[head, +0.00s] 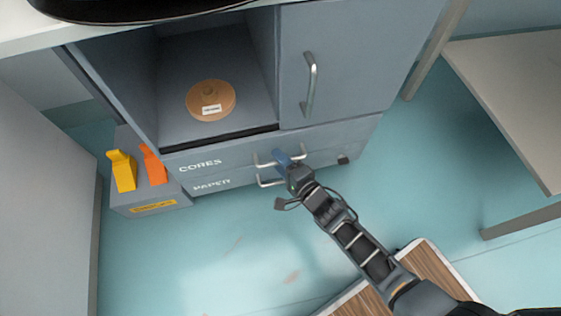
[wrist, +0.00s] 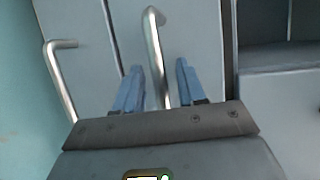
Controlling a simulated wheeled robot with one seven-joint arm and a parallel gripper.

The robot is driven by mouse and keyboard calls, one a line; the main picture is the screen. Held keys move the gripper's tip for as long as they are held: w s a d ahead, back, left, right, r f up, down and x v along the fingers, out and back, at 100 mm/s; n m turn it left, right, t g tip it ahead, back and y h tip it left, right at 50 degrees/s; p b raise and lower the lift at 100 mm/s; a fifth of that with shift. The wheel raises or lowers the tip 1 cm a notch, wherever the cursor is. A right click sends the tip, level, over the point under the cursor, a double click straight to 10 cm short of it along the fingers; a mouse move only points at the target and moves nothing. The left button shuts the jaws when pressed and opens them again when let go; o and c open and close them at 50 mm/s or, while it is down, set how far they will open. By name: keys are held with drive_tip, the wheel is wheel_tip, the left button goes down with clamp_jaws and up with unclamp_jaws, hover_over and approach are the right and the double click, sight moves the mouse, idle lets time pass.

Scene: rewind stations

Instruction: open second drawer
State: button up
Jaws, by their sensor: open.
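The grey cabinet has two stacked drawers, both looking shut. The upper one, labelled CORES (head: 230,157), has a metal bar handle (head: 301,151). The lower one, labelled PAPER (head: 236,178), has a similar handle (head: 264,183), partly hidden by my arm. My gripper (head: 280,157) is at the upper handle, with its blue fingers open. In the wrist view, the fingers (wrist: 158,75) stand either side of the CORES handle (wrist: 152,35), not closed on it. The PAPER handle (wrist: 56,85) is left of the fingers there.
Above the drawers are an open compartment with a brown disc (head: 211,99) and a door with a vertical handle (head: 309,85). A grey bin (head: 150,201) with yellow and orange items stands left. A table (head: 510,90) stands right. A wood-topped surface (head: 430,265) lies under my arm.

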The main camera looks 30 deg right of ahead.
drive_tip(key=shift+c, duration=0.4)
clamp_jaws()
